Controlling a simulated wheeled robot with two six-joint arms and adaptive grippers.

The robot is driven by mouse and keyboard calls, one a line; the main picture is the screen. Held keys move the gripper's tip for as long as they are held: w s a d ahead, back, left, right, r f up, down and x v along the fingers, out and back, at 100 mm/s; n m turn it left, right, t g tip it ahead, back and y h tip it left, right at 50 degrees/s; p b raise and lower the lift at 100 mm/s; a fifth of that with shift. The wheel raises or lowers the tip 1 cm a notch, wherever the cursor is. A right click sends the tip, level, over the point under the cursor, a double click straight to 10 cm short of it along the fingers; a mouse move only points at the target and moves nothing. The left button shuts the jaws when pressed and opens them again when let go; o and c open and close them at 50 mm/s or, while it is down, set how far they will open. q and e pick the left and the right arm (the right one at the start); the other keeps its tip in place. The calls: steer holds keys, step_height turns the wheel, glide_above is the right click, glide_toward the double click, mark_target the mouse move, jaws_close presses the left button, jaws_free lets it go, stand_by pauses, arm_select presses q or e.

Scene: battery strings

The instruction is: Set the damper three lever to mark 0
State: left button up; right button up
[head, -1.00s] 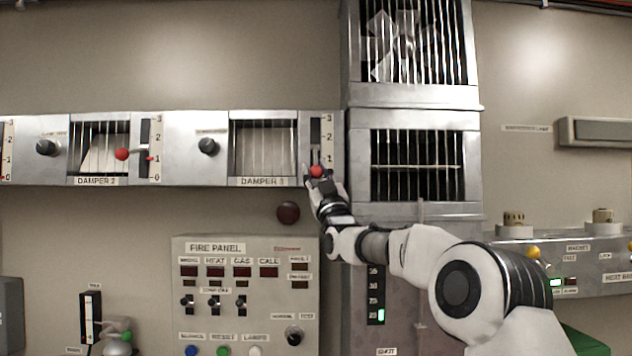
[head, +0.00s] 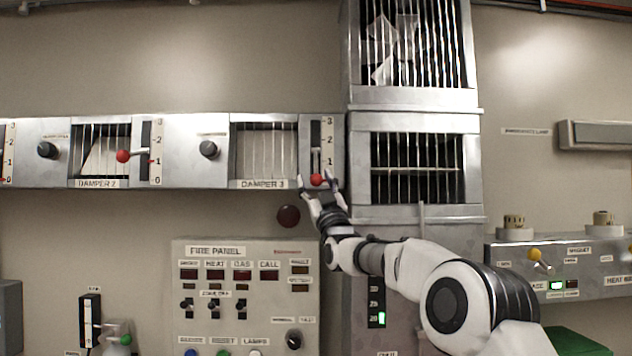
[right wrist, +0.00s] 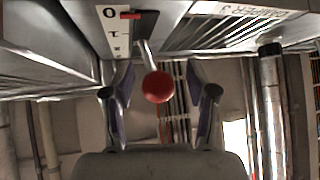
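In the right wrist view the knob (right wrist: 157,87) hangs on a pale stem, and a red pointer (right wrist: 130,16) lies beside the 0 on the white scale (right wrist: 112,30). My right gripper (head: 317,189) is open just below the knob in the head view. In the right wrist view its two fingers stand apart on either side of the knob, with visible gaps. My left gripper is not in view.
The damper two lever's red knob (head: 123,156) stands to the left. A barred metal duct (head: 415,210) rises close to the right of the lever.

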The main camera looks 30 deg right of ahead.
steer(key=shift+r, duration=0.1)
steer(key=shift+s+a, duration=0.1)
steer(key=shift+s, duration=0.15)
steer(key=v, duration=1.1)
steer(key=shift+f, duration=0.4)
steer(key=shift+s, duration=0.15)
